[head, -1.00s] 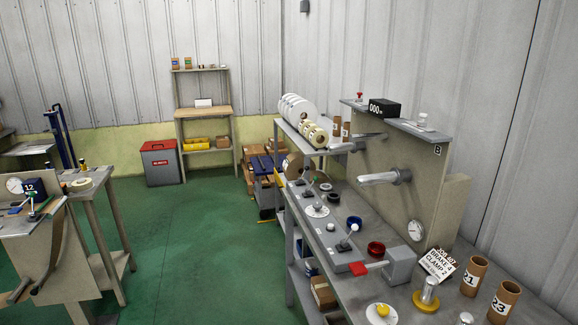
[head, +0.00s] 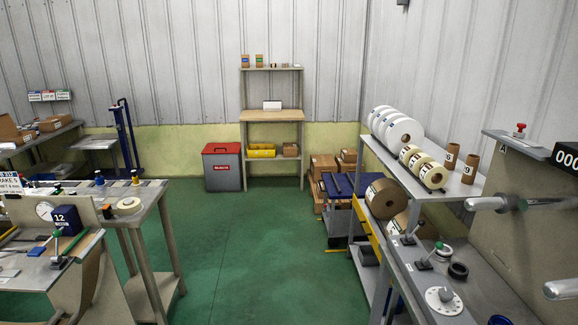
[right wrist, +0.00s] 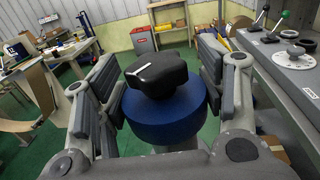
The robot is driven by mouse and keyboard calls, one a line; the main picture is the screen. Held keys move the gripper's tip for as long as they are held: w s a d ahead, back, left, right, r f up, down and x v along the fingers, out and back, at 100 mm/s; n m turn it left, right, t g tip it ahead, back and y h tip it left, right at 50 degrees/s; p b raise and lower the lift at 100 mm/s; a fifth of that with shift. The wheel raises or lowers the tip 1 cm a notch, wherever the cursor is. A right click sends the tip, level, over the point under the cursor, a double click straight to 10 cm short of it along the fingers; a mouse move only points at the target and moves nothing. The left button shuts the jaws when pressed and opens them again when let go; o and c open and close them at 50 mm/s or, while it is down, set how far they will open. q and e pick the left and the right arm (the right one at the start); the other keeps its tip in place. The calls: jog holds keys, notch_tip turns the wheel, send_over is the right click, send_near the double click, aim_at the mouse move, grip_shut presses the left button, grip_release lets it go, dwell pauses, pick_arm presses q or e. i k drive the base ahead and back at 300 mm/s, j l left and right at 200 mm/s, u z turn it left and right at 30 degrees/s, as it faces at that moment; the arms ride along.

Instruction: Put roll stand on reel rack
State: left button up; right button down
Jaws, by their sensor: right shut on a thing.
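In the right wrist view my right gripper (right wrist: 165,112) is shut on a round blue piece with a black lobed knob on top, which looks like the roll stand (right wrist: 168,118). It is held upright between the two grey fingers; its lower part is mostly hidden by the gripper. In the head view a grey rack that looks like the reel rack (head: 467,186) stands at the right, with white rolls and smaller cream rolls on its top shelf and brown rolls below. Neither gripper shows in the head view, and my left gripper is in no view.
A grey bench (head: 408,262) with levers and a dial runs along the right side. Brown cardboard cores (head: 470,168) stand on the rack's right end. Boxes (head: 322,165) and a blue cart are behind the rack. The green floor (head: 240,250) in the middle is clear.

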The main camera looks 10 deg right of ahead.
aim_at(440, 154)
jog(key=i, duration=1.5)
jog(key=i+j+z, duration=0.1)
jog(key=i+z, duration=0.25)
jog(key=i, duration=0.15)
jog(key=i+j+z, duration=0.2)
jog(key=i+z, duration=0.15)
jog(key=i+j+z, duration=0.35)
jog(key=i, duration=0.2)
jog(key=i+j+z, duration=0.45)
jog(key=z, duration=0.15)
jog(key=i+j+z, duration=0.15)
jog(key=j+z, duration=0.15)
jog(key=j, duration=0.15)
jog(key=i+j+z, duration=0.1)
jog(key=j+z, duration=0.2)
jog(key=i+j+z, duration=0.1)
jog(key=j+z, duration=0.2)
jog(key=j, duration=0.2)
